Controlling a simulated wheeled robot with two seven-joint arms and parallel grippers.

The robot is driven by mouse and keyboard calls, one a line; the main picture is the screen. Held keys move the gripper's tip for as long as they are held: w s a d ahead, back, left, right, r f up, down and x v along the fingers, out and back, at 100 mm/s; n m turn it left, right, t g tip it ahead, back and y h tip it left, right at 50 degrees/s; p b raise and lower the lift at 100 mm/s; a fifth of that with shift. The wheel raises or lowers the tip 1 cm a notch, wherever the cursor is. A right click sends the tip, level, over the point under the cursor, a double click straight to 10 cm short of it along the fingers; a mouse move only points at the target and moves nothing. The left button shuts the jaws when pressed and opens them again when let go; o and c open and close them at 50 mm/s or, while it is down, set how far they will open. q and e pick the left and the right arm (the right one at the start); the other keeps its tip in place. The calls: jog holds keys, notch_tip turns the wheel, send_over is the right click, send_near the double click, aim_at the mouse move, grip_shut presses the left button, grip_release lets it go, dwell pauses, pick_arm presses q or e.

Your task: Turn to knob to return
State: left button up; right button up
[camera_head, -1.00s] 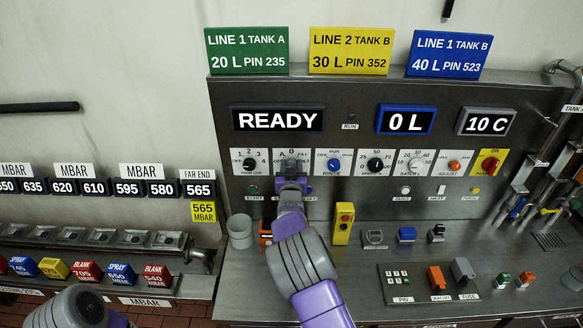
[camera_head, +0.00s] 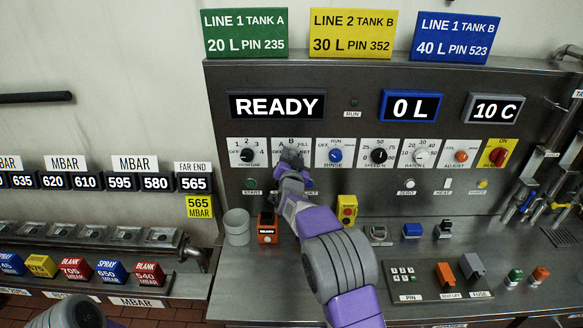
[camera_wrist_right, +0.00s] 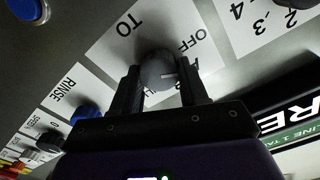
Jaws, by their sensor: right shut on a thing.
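The TO knob is a dark round knob on a white plate, marked OFF, A and other letters. In the right wrist view, the knob (camera_wrist_right: 158,72) sits between the two dark fingers of my right gripper (camera_wrist_right: 162,88). Its white pointer line points to the picture's right, near the OFF and A letters. In the head view, my right gripper (camera_head: 291,158) covers the knob and much of its plate (camera_head: 305,145). The gripper is shut on the knob. My left gripper is out of view; only part of my left arm shows at the bottom left.
The FROM LINE knob (camera_head: 247,155) is close on the left and the blue RINSE knob (camera_head: 335,155) close on the right. The READY display (camera_head: 277,105) is above. A grey cup (camera_head: 237,227) and an orange device (camera_head: 267,229) stand below on the counter.

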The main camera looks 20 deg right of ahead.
jog(key=shift+f+m+b, duration=0.2)
jog(key=shift+m+b, duration=4.8)
jog(key=shift+m, duration=2.6)
jog(key=shift+f+m+b, duration=0.15)
jog(key=shift+m+b, duration=4.85)
jog(key=shift+m, duration=2.6)
jog(key=o, duration=1.1)
jog(key=shift+c, duration=0.2)
